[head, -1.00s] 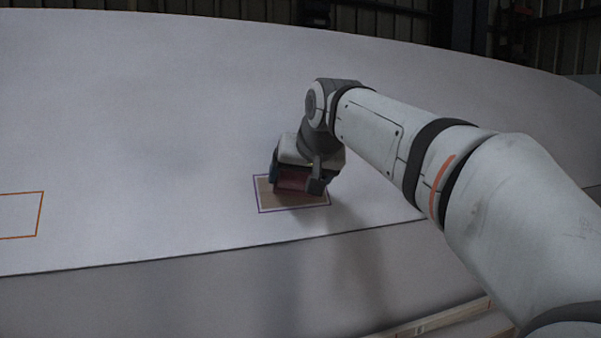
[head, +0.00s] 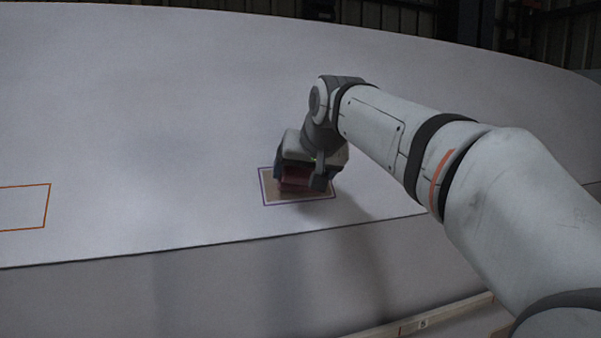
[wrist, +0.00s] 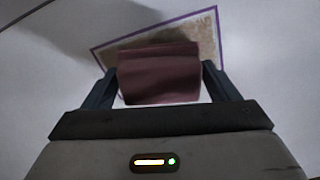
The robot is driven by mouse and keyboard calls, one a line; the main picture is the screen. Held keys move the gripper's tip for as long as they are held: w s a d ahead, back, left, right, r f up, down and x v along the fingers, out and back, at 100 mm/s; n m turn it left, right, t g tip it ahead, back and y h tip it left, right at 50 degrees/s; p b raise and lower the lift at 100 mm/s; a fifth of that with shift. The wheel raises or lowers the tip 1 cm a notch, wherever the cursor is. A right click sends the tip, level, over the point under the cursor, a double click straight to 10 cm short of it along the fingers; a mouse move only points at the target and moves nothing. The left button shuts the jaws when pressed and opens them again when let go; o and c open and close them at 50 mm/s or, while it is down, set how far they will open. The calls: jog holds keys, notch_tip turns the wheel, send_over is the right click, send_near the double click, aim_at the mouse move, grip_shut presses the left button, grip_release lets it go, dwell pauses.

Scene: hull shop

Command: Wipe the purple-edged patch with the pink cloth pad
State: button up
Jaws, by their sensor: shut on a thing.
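The purple-edged patch (head: 268,188) lies on the pale hull surface, with a tan, speckled inside. In the wrist view its purple edge and tan area (wrist: 206,33) show beyond the pad. The pink cloth pad (head: 296,181) looks dark reddish-pink and sits over the patch. It also shows in the wrist view (wrist: 158,75). My gripper (head: 306,176) is shut on the pad, with one finger at each side of it in the wrist view (wrist: 158,85). The pad hides the middle of the patch. I cannot tell whether the pad touches the surface.
An orange-edged outline (head: 47,207) is on the hull (head: 150,120) at the far left. The hull's lower edge runs below both outlines. A pale rail marked 5 (head: 440,315) is at the bottom right. The hull between the outlines is clear.

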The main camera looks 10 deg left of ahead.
send_near(263, 187)
jog(key=shift+x, duration=2.2)
jog(key=shift+x, duration=0.85)
jog(key=shift+d, duration=0.1)
jog(key=shift+w+d+f, duration=0.1)
jog(key=shift+w+d, duration=0.95)
jog(key=shift+d, duration=1.15)
jog(key=shift+w+d+r, duration=0.1)
jog(key=shift+w+d, duration=1)
jog(key=shift+d, duration=1.1)
jog(key=shift+w+d+f, duration=0.1)
jog(key=shift+w+d, duration=0.95)
jog(key=shift+d, duration=1.1)
jog(key=shift+s+a+p, duration=0.1)
jog(key=shift+s+a, duration=0.95)
jog(key=shift+a, duration=1.2)
jog(key=shift+s+a+p, duration=0.15)
jog(key=shift+s+a, duration=0.9)
jog(key=shift+a, duration=1.15)
jog(key=shift+s+a+p, duration=0.1)
jog(key=shift+s+a, duration=1)
jog(key=shift+a, duration=1.15)
